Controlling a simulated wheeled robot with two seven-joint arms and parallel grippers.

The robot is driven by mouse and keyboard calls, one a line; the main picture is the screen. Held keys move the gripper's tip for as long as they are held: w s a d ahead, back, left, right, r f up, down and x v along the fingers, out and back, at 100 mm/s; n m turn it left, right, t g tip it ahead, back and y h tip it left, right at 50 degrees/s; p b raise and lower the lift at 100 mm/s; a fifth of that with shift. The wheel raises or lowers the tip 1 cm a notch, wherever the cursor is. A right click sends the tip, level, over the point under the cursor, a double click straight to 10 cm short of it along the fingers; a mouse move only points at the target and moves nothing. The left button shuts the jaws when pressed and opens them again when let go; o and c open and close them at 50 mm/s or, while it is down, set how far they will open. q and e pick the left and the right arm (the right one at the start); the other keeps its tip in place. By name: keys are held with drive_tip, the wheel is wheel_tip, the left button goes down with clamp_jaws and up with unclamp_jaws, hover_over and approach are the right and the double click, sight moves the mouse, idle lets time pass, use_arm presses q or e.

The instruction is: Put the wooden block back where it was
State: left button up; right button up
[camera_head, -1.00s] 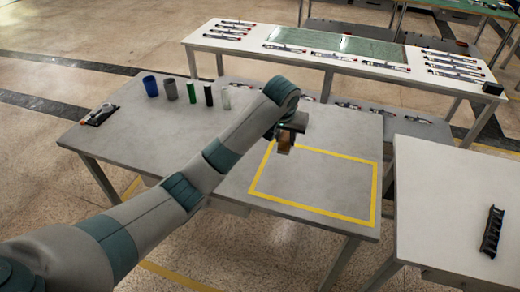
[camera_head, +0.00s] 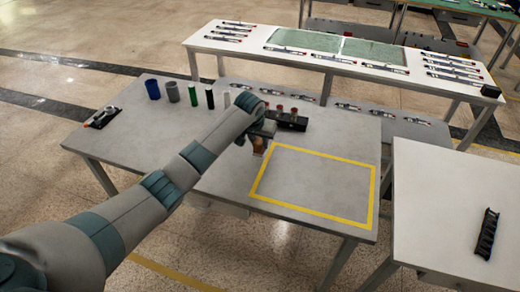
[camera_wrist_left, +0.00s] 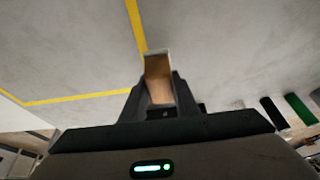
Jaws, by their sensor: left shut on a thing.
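My left gripper (camera_head: 254,150) is shut on the wooden block (camera_head: 259,146), a small brown piece, just outside the back left corner of the yellow taped rectangle (camera_head: 262,171) on the grey table (camera_head: 222,182). In the left wrist view the wooden block (camera_wrist_left: 159,80) sits between the fingers of the left gripper (camera_wrist_left: 160,92), with the yellow tape line beside it. I cannot tell whether the block touches the table. My right gripper is not in view.
A blue cup (camera_head: 152,89), a grey cup (camera_head: 172,93), a green cylinder (camera_head: 193,95) and a black cylinder (camera_head: 210,99) stand along the back. A dark holder (camera_head: 291,122) is behind the gripper. The taped area is empty. A black rack (camera_head: 487,234) lies on the right table.

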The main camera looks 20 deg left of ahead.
sight(260, 149)
use_arm(q)
wheel_tip(260, 149, down, 3)
drive_tip(key=shift+r+p, duration=0.15)
drive_tip(key=shift+p, duration=0.5)
drive_tip(key=shift+f, duration=0.6)
drive_tip(key=shift+f, duration=0.1)
drive_tip(key=o, duration=1)
